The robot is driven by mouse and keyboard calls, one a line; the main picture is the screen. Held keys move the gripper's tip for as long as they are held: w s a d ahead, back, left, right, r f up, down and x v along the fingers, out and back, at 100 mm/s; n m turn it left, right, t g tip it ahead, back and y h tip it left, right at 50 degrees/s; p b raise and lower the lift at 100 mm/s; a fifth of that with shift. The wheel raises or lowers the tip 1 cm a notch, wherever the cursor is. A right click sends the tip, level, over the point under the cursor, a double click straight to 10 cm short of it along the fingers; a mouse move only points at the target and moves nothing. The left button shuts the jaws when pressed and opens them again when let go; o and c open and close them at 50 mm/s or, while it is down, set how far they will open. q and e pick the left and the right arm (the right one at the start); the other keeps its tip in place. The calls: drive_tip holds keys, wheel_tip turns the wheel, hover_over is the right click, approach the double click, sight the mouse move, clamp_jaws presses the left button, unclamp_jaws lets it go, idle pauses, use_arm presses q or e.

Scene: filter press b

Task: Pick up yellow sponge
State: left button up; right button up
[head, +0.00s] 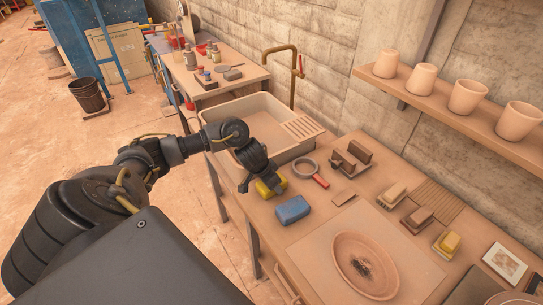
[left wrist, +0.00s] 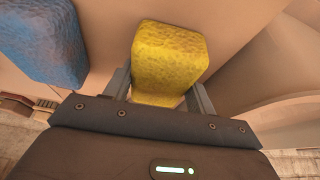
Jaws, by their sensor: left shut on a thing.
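The yellow sponge (head: 270,187) is at the table's near left edge, by the sink, in the head view. In the left wrist view the yellow sponge (left wrist: 168,58) fills the space between the two fingers. My left gripper (head: 260,180) is shut on it; the same gripper (left wrist: 158,92) shows a finger on each side of the sponge. My gripper partly hides the sponge in the head view. Whether the sponge touches the table is hard to tell. My right gripper is not in view.
A blue sponge (head: 292,210) lies close by on the table, also in the left wrist view (left wrist: 42,38). A sink (head: 262,124) with a brass tap (head: 292,75) stands behind.

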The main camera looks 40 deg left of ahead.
use_arm(q)
wheel_tip(320, 180, up, 4)
drive_tip(key=shift+r, duration=0.1)
drive_tip(key=s+a+r, duration=0.2)
drive_tip(key=s+r, duration=0.7)
drive_tip(key=s, duration=0.5)
drive_tip(key=shift+r, duration=0.15)
drive_tip(key=shift+w+a, duration=0.1)
drive_tip(key=shift+a, duration=0.05)
drive_tip(key=o, duration=0.3)
drive_tip(key=shift+c, duration=1)
